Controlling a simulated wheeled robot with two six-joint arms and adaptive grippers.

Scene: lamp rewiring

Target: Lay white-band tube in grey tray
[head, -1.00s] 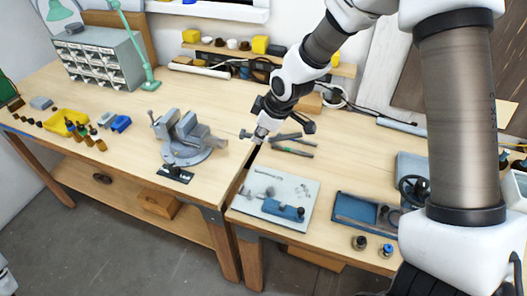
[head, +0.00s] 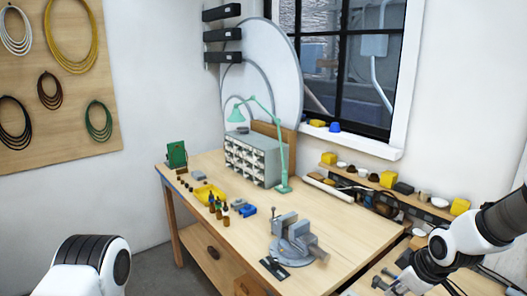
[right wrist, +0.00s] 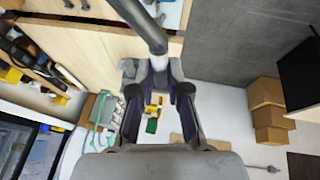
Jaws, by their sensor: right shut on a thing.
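My right gripper (right wrist: 156,68) is shut on a dark tube (right wrist: 142,22) with a pale section, seemingly its white band, at the fingertips. The tube runs away from the fingers toward the top of the right wrist view. In the head view my right gripper (head: 392,279) is small and low at the right, over the right part of the bench, and the tube is hard to make out there. My left gripper is outside both views.
A vise (head: 291,240) stands on the bench (head: 225,168), with a dark plate (head: 274,268) beside it. A yellow tray (head: 207,194), small bottles, a drawer cabinet (head: 250,158) and a green lamp (head: 281,150) are farther back. Boxes (right wrist: 268,108) sit on the floor.

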